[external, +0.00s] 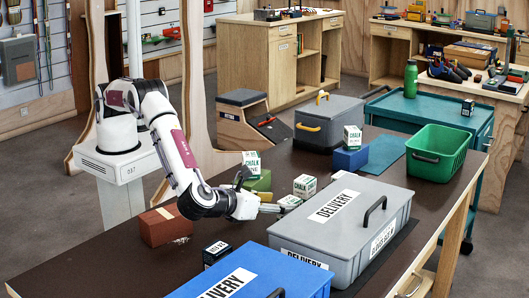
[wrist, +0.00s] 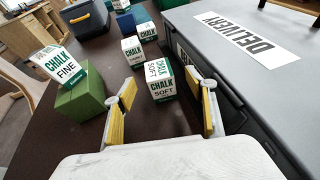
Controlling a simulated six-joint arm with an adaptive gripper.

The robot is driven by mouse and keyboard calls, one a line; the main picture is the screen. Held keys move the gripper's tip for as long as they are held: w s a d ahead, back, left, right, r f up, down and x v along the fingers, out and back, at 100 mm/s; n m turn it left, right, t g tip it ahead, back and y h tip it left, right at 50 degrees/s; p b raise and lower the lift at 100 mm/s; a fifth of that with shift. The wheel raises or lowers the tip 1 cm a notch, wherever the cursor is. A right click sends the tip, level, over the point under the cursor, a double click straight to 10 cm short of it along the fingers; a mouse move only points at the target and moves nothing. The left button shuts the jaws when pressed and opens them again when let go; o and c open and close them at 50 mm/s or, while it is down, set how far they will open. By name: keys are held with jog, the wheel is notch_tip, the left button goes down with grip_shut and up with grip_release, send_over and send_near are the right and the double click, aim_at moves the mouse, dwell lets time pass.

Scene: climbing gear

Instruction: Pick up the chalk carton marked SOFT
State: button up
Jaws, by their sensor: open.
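The chalk carton marked SOFT (wrist: 161,88) is a white and green box standing on the dark table. In the wrist view it sits between and just beyond the tips of my gripper (wrist: 161,82). Both yellow-padded fingers are spread wide, one on each side of the carton, with nothing held. In the external view my gripper (external: 274,208) is low over the table, and a small carton (external: 289,200) by its fingertips appears to be this one, partly hidden.
A grey DELIVERY box (wrist: 235,60) stands close to my right finger. A carton marked FINE (wrist: 57,66) tilts on a green block (wrist: 82,98) at left. Other chalk cartons (wrist: 132,50) stand behind. A brown block (external: 167,226) and a blue DELIVERY box (external: 250,272) are nearer the front.

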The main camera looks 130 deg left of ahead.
aim_at(290, 200)
jog(key=shift+a+f, duration=0.2)
jog(key=shift+a, duration=0.2)
jog(key=shift+a, duration=0.1)
jog(key=shift+x, duration=2.55)
jog(key=c, duration=1.4)
